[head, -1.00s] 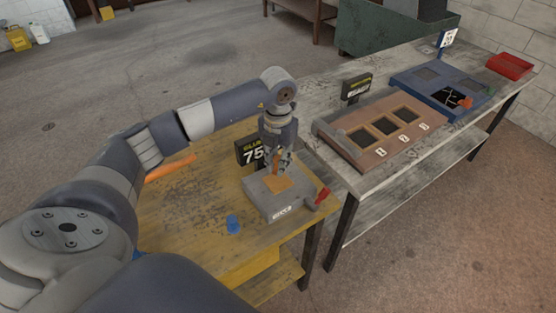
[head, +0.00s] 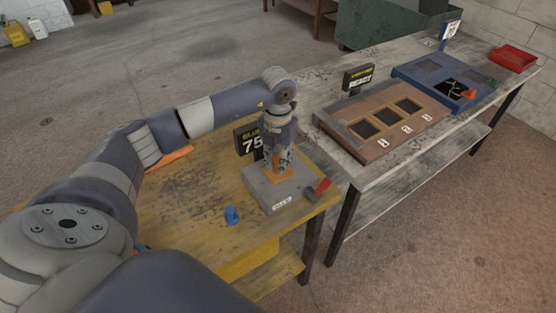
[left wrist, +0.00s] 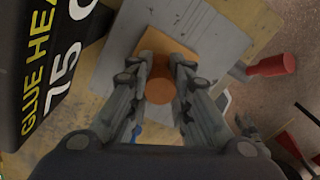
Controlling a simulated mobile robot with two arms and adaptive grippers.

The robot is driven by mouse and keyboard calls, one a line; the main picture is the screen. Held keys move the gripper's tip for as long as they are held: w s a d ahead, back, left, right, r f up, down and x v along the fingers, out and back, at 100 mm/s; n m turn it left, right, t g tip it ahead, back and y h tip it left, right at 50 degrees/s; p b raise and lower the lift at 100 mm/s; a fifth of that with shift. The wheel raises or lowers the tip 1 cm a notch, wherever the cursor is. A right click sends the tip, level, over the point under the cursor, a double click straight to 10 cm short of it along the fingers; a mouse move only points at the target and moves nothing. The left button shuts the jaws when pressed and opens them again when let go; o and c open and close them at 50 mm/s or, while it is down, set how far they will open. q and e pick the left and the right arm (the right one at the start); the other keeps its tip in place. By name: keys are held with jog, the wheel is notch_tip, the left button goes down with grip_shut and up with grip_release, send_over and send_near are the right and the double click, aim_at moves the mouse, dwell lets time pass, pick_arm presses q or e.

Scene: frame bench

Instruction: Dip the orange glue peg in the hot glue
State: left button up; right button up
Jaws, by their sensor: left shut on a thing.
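The grey glue box (head: 262,197) stands on the yellow table, with an orange square of glue (head: 290,176) in its top. My left gripper (head: 277,171) points down over this square, low and close to it. In the left wrist view the left gripper (left wrist: 160,90) is shut on the orange glue peg (left wrist: 160,92), whose end lies over the orange glue (left wrist: 172,47). The fingers hide most of the peg in the head view. I cannot tell whether its tip touches the glue. My right gripper is not in view.
A red handle (head: 322,186) sticks out at the box's right. A black sign reading 75 (head: 248,142) stands behind it. A small blue piece (head: 231,215) and an orange item (head: 168,160) lie on the table (head: 190,215). The grey bench holds a brown three-window frame (head: 360,145).

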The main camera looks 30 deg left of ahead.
pick_arm(q)
jog(key=shift+f+b, duration=0.3)
jog(key=shift+f, duration=0.1)
dwell(0.4)
jog(key=shift+r, duration=0.1)
dwell(0.4)
jog(key=shift+r+p, duration=2.25)
jog(key=shift+r, duration=1.2)
